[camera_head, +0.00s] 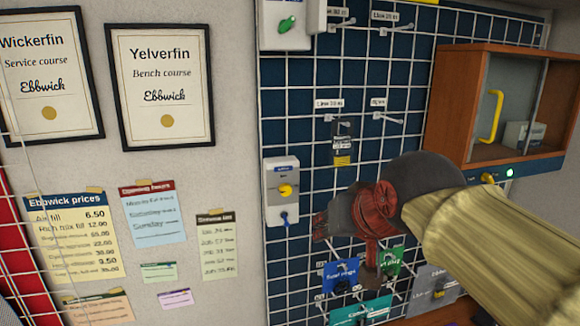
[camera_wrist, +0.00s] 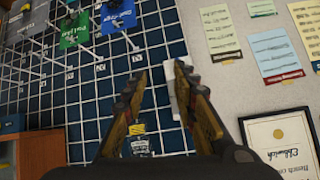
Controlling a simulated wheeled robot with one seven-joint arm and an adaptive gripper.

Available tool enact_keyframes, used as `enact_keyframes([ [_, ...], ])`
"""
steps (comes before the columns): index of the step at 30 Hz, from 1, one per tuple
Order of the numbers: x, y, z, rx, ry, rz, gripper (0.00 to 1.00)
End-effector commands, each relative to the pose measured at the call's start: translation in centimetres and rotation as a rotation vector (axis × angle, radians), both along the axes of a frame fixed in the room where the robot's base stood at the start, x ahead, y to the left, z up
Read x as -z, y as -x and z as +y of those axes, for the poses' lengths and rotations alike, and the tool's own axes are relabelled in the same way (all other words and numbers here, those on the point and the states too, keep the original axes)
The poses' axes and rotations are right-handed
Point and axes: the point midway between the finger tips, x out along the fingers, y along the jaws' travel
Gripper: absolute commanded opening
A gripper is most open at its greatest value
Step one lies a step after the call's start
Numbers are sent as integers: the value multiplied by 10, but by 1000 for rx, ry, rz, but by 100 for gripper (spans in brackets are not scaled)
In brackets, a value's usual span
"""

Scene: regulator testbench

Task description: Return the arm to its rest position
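My arm reaches in from the right side of the head view, in front of the blue grid wall panel (camera_head: 300,110). My gripper (camera_head: 325,226) points left there, near a white box with a yellow knob (camera_head: 283,190). In the wrist view, the two fingers of my gripper (camera_wrist: 155,95) stand apart with a clear gap between them. Nothing is held between them. The grid panel shows through the gap, and the white box (camera_wrist: 178,95) is partly hidden behind the right finger.
A wooden cabinet with a glass front and yellow handle (camera_head: 491,117) is at the right. Metal hooks (camera_head: 388,117) stick out from the grid. Blue and green cards (camera_head: 342,275) hang below my gripper. Framed certificates (camera_head: 160,85) and paper notices (camera_head: 75,238) cover the left wall.

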Motion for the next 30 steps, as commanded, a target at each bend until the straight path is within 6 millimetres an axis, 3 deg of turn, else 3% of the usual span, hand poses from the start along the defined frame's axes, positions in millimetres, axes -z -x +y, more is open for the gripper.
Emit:
enact_keyframes([
  [1, 37, 15, -10, -6, 30, 43, 28],
  [9, 197, 104, -56, -37, 153, 260, 28],
  [15, 303, 171, -85, -5, 172, 380, 28],
  [18, 341, 194, -97, 32, 164, 398, 28],
  [21, 352, 200, -104, 60, 157, 382, 28],
  [30, 354, 200, -111, 88, 151, 366, 28],
])
